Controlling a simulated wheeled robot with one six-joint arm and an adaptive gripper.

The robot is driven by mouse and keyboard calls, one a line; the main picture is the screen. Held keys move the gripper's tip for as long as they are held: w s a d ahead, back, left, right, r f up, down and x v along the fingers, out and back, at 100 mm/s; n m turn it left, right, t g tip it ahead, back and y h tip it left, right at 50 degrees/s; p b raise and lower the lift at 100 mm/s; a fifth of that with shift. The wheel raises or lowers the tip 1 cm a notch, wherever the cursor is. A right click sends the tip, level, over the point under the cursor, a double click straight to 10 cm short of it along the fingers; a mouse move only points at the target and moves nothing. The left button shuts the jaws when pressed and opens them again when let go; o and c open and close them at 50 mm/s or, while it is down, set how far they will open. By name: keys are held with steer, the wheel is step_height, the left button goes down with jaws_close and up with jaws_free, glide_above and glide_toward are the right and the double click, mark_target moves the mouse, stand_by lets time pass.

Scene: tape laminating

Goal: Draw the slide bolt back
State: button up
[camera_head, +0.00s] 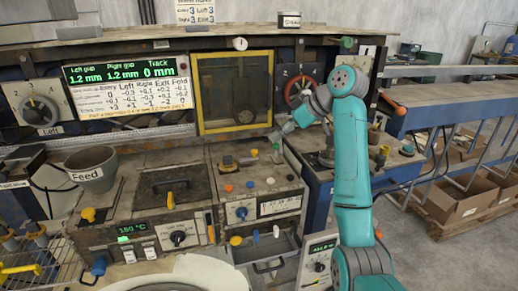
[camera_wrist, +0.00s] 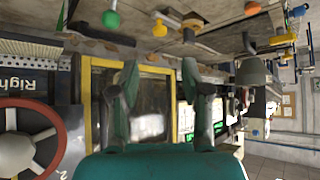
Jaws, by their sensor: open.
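My gripper (camera_head: 280,132) is in front of the lower right corner of the yellow-framed window (camera_head: 235,133), above the machine's deck. In the wrist view my gripper (camera_wrist: 160,72) is open, with nothing between its two fingers. No part is clearly recognisable as the slide bolt. A small metal fitting with an orange-yellow piece (camera_head: 228,160) sits on the deck below the window, left of and below my gripper, and may be it. The yellow frame (camera_wrist: 86,105) also shows behind the fingers in the wrist view.
A red handwheel (camera_head: 299,88) is right of the window; it shows in the wrist view too (camera_wrist: 58,125). A green display (camera_head: 120,75) and the Left dial (camera_head: 38,108) are at left. A Feed pot (camera_head: 92,170), yellow levers and knobs crowd the deck. Boxes (camera_head: 455,200) are at right.

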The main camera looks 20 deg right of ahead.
mark_target(254, 151)
steer(key=x, duration=1)
steer(key=shift+w+a+f, duration=0.1)
steer(key=shift+w+f, duration=0.05)
steer(key=shift+f, duration=0.1)
steer(key=shift+a, duration=0.1)
jaws_close()
